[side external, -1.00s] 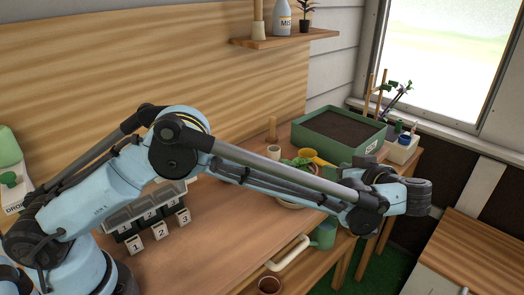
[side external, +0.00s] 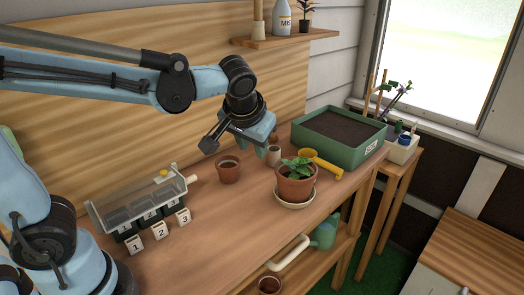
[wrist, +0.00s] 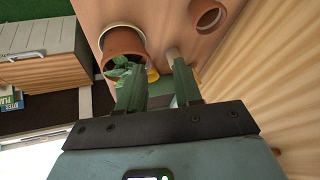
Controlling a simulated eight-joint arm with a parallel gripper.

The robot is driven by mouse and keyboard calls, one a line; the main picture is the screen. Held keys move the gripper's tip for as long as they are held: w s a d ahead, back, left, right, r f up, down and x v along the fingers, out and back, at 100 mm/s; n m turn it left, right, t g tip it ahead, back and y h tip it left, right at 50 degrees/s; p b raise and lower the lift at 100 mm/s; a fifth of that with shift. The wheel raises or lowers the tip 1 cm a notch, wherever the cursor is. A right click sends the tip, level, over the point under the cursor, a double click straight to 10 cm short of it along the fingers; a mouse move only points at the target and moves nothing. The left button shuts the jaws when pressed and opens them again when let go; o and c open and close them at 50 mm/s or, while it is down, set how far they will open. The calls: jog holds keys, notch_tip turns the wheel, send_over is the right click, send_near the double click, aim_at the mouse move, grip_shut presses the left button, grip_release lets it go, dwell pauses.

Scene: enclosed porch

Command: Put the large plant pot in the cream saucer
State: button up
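The large terracotta plant pot (side external: 295,188) with a leafy green plant stands upright on the cream saucer (side external: 297,205) near the table's front edge. The saucer's rim shows around the pot's base. In the wrist view the pot (wrist: 122,42) appears at the upper left, with the saucer (wrist: 104,33) behind it. My gripper (side external: 235,149) is up above the table, to the left of the pot and apart from it. In the wrist view its two fingers (wrist: 160,85) are spread with nothing held between them.
A smaller terracotta pot (side external: 229,171) stands left of the plant. A cream cup (side external: 274,156), yellow scoop (side external: 318,161) and green soil tray (side external: 338,140) are behind it. A seed tray (side external: 145,205) with numbered blocks is at left. A watering can (side external: 324,233) sits below.

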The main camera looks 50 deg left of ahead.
jog(key=s+a+f+m+t+h, duration=0.1)
jog(key=s+f+m+t+h, duration=0.1)
jog(key=s, duration=0.7)
jog(key=shift+a+f+m+t+h, duration=0.2)
jog(key=shift+f+m+t+h, duration=0.1)
jog(key=shift+f+m+h, duration=0.3)
dwell(0.6)
